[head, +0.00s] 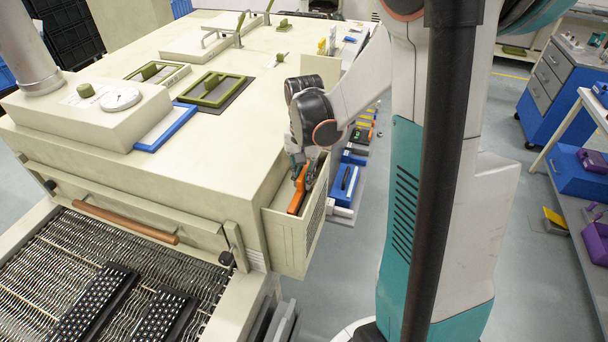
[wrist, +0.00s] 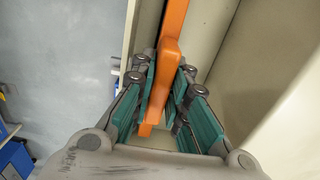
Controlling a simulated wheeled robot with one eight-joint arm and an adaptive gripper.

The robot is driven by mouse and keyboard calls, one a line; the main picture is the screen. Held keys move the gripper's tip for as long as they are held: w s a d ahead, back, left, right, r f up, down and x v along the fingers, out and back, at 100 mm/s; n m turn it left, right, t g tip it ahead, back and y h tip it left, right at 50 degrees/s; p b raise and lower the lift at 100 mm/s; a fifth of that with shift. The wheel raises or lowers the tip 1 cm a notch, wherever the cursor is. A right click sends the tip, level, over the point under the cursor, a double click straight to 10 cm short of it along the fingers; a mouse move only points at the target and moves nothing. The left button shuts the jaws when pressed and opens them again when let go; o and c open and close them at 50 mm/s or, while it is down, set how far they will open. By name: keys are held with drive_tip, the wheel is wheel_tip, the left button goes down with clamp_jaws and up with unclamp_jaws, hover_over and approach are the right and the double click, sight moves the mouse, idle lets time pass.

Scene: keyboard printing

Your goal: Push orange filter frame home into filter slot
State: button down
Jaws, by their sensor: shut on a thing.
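The orange filter frame (wrist: 171,60) shows in the wrist view as a long orange bar between the teal finger pads of my gripper (wrist: 163,105). My gripper is shut on it. In the head view the orange filter frame (head: 298,192) stands in the open-topped beige filter slot (head: 287,238) on the side of the large beige machine. My gripper (head: 304,172) is at the slot's mouth in that view, partly hidden by my wrist. The beige slot walls (wrist: 222,50) run along both sides of the frame in the wrist view. The frame's lower part is hidden inside the slot, so its depth cannot be told.
The beige machine (head: 225,135) fills the left, with olive-framed hatches (head: 212,90) on top. A mesh conveyor (head: 40,270) carries dark keyboards in front. Blue trays (head: 343,185) lie beyond the slot. A shelf with purple bins (head: 595,240) stands at right. Grey floor lies between.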

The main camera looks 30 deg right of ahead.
drive_tip(key=shift+f+b, duration=1.1)
drive_tip(key=shift+f, duration=0.25)
drive_tip(key=c, duration=1.5)
unclamp_jaws()
wheel_tip(320, 180, up, 12)
drive_tip(key=shift+r, duration=0.1)
